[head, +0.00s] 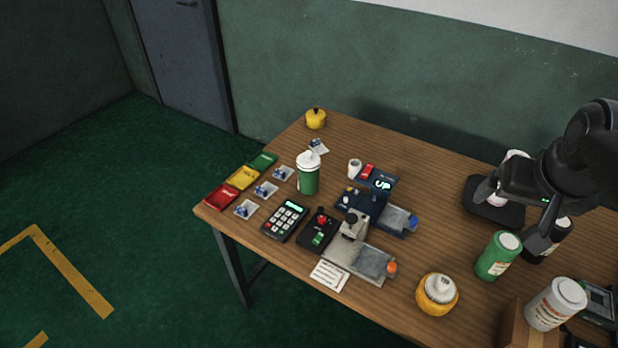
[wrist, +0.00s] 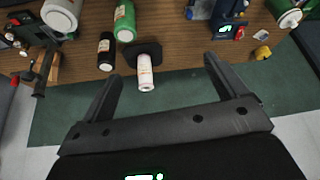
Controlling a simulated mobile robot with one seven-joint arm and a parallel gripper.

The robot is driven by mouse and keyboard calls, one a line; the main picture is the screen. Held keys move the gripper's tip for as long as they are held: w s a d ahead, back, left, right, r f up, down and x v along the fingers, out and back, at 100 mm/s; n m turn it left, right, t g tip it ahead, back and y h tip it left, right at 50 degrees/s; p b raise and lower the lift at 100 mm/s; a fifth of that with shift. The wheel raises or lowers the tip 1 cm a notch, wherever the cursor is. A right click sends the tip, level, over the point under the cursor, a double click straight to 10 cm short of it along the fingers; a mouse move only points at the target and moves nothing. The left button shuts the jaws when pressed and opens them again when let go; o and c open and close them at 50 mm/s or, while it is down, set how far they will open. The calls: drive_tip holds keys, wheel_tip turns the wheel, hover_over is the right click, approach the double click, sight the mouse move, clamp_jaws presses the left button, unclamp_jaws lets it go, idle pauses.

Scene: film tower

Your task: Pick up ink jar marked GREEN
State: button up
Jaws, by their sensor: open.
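Two green containers stand on the wooden table. One green can with a pale lid (head: 497,256) is at the right, also in the wrist view (wrist: 125,22). A green bottle with a white cap (head: 308,177) stands left of centre, and in the wrist view it appears at the upper right (wrist: 289,18). I cannot read the label on either. My gripper (head: 517,203) is open and empty, above the right part of the table, near the black pad. In the wrist view, my fingers (wrist: 163,68) reach toward a white bottle (wrist: 145,74), apart from both green containers.
The white bottle stands on a black pad (head: 482,207); a black bottle (wrist: 106,50) is beside the right green can. A yellow jar (head: 437,296) and a white-grey canister (head: 556,303) stand near the front. Small devices and coloured cards crowd the left. The back middle is clear.

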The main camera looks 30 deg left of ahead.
drive_tip(key=w+a+n, duration=0.2)
drive_tip(key=w+a, duration=0.8)
drive_tip(key=a, duration=0.2)
drive_tip(key=n+g+y, duration=0.2)
drive_tip(key=n, duration=0.3)
approach(308, 152)
drive_tip(key=x, duration=1)
drive_tip(key=shift+w+f, duration=0.1)
drive_tip(key=shift+f, duration=0.1)
drive_tip(key=c, duration=1.8)
drive_tip(key=shift+o, duration=0.2)
drive_tip(key=shift+r, duration=0.1)
